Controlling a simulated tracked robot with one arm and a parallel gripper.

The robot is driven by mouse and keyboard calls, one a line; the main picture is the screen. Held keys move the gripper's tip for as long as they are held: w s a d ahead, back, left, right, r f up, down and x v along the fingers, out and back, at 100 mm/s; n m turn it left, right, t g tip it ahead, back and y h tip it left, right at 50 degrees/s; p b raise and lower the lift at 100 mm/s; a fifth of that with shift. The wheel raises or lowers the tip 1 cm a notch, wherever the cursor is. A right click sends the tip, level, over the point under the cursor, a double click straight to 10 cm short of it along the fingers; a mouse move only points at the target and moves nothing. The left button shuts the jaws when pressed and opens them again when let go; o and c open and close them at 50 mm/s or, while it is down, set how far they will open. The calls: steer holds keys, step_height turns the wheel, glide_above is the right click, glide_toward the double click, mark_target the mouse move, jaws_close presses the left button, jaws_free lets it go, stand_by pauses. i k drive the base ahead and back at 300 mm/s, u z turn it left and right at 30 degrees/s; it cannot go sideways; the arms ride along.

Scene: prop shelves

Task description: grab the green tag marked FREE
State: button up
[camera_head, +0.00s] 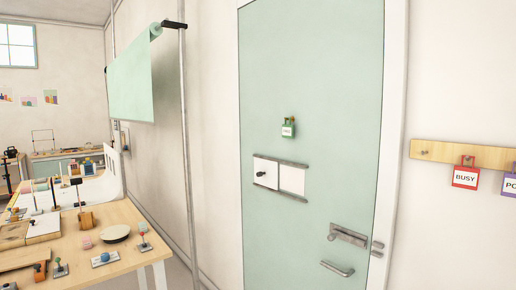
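A small green tag (288,130) with a white label hangs from a small hook on the pale green door (330,90). The print on its label is too small to read. It hangs in the upper middle of the view, above a white sliding panel (266,172) with metal rails. A red tag marked BUSY (465,177) and a purple tag (510,184), cut off by the right edge, hang from a wooden rail (445,151) on the wall. My gripper is not in view.
The door has a lever handle (348,236) and a lower pull bar (337,269). A wooden table (125,213) with several small props stands at left. A green sheet (130,85) hangs from a stand (185,150). Nothing visibly blocks the view of the door.

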mark_target(288, 130)
steer(key=u, duration=0.2)
steer(key=i, duration=2.7)
steer(key=z, duration=0.05)
